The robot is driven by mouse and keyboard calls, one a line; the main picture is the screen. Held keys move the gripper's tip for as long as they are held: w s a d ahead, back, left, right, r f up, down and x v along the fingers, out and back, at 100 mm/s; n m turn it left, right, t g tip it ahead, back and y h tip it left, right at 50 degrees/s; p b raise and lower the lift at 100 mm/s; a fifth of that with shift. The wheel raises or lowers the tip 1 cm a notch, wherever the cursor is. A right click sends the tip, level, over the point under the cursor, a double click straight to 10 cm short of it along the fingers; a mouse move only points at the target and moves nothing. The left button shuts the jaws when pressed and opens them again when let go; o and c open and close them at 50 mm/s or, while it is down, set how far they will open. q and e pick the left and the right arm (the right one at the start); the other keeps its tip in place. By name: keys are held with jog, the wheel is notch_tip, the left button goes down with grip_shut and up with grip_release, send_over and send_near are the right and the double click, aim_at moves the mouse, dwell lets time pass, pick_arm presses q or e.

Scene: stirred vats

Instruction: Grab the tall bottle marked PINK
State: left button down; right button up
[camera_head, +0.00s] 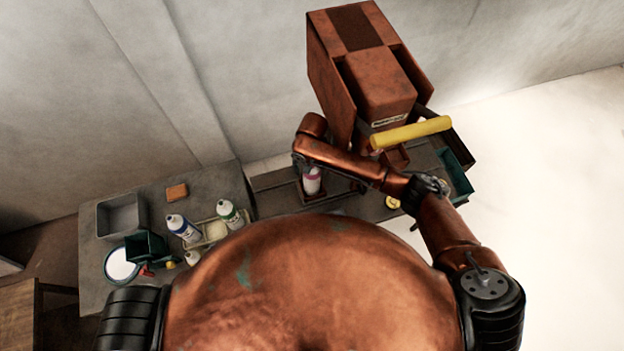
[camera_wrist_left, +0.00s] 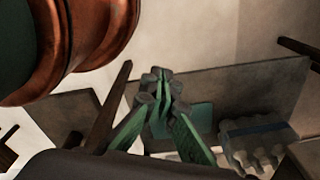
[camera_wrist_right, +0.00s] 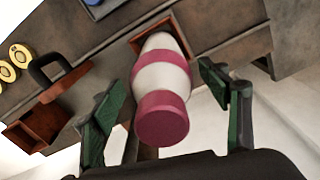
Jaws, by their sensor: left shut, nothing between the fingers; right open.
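The tall bottle (camera_head: 312,181) is white with a pink band and stands on the dark bench, partly below my right forearm in the head view. In the right wrist view the bottle (camera_wrist_right: 160,76) shows its pink cap towards the camera and stands in a square brown holder (camera_wrist_right: 184,32). Its marking cannot be read. My right gripper (camera_wrist_right: 162,80) is open, with one green finger on each side of the bottle and a visible gap to each. My left gripper (camera_wrist_left: 160,78) is shut and empty, away from the bottle; it is hidden in the head view.
A copper-coloured machine with a yellow cylinder (camera_head: 411,132) stands behind the bench.

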jog(key=shift+s+a+f, duration=0.1)
jog(key=shift+s+f, duration=0.05)
jog(key=shift+f, duration=0.3)
jog(key=c, duration=0.8)
pick_arm(q)
jog(key=shift+w+r, duration=0.1)
jog(key=shift+w, duration=0.9)
pick_arm(e)
jog(key=shift+r, duration=0.1)
grip_shut()
